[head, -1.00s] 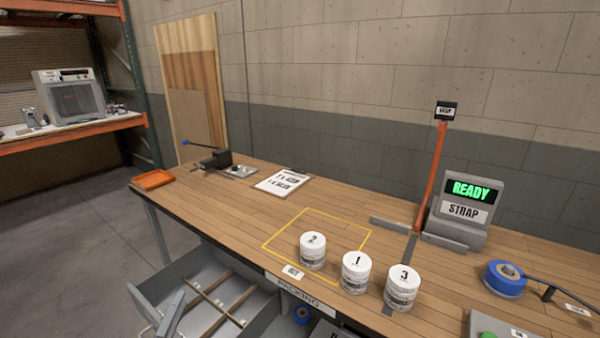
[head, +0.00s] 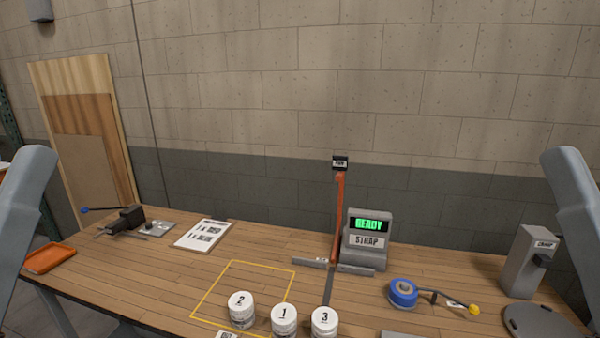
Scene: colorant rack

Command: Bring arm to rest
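Parts of my two arms show as grey links at the left and right edges of the head view. Neither of my grippers is in view. Three white lidded jars stand upright in a row near the front of the wooden workbench (head: 130,285): jar 2 (head: 241,312), jar 1 (head: 284,322) and jar 3 (head: 324,323). Jar 2 is at the front right part of the yellow outlined square (head: 232,262). Jars 1 and 3 are to its right.
An orange strap post (head: 338,215) and a grey strap unit (head: 366,243) reading READY stand behind the jars. A blue tape roll (head: 402,292) and a grey post (head: 526,262) are to the right. An orange tray (head: 50,257), black device (head: 127,221) and printed sheet (head: 203,233) lie left.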

